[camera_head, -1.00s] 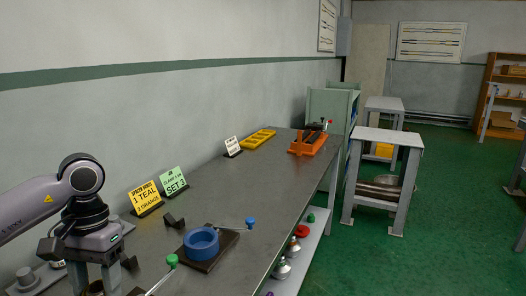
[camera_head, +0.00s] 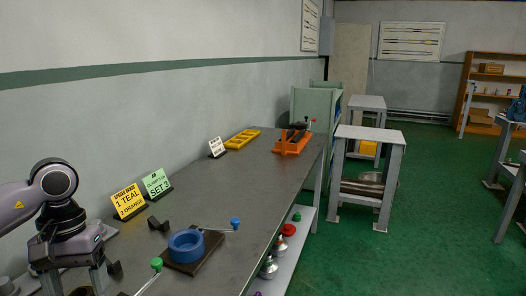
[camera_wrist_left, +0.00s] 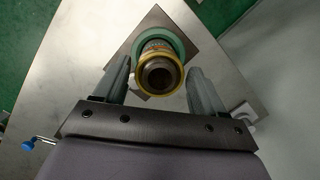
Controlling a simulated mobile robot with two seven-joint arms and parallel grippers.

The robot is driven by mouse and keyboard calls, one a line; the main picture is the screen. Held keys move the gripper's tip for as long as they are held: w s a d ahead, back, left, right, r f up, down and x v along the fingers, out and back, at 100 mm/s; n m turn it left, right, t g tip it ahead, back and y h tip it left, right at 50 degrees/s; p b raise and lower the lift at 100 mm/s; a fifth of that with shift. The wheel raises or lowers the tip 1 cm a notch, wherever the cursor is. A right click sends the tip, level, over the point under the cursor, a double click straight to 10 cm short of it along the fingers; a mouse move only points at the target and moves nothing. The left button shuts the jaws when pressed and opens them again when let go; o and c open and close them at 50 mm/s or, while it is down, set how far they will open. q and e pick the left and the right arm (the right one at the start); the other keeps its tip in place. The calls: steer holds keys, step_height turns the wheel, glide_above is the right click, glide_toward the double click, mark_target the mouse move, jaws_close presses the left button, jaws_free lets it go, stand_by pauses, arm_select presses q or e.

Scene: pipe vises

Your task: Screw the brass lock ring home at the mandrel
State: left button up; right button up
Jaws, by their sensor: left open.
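In the left wrist view a dark hollow mandrel (camera_wrist_left: 159,76) points up at the camera, with the brass lock ring (camera_wrist_left: 176,84) around its end. A teal collar (camera_wrist_left: 186,45) sits behind the ring, over a dark square plate (camera_wrist_left: 158,17). My left gripper (camera_wrist_left: 157,82) is open, one finger on each side of the mandrel end, with visible gaps to the ring. How far the fingers are above or around it I cannot tell. In the head view my left gripper (camera_head: 72,283) is at the bottom left, fingers down. My right gripper is not in view.
A blue ring (camera_head: 186,246) sits on a dark plate beside a blue-knobbed handle (camera_head: 235,223) and a green knob (camera_head: 157,264). A yellow sign (camera_head: 128,202) and a green sign (camera_head: 157,184) stand near the wall. An orange vise (camera_head: 293,143) is at the bench's far end.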

arm_select(q)
steer(key=n, duration=0.3)
steer(key=shift+n+h, duration=0.4)
steer(key=n+t, duration=0.1)
steer(key=n, duration=0.2)
steer(key=shift+n, duration=0.3)
steer(key=shift+h, duration=0.3)
jaws_close()
steer(key=shift+b, duration=0.3)
steer(key=m+y+b, duration=0.1)
steer(key=m, duration=0.4)
steer(key=shift+g, duration=0.4)
steer(key=shift+r+m, duration=0.1)
steer(key=shift+m, duration=0.4)
steer(key=shift+m+p, duration=0.4)
steer(key=shift+m, duration=0.6)
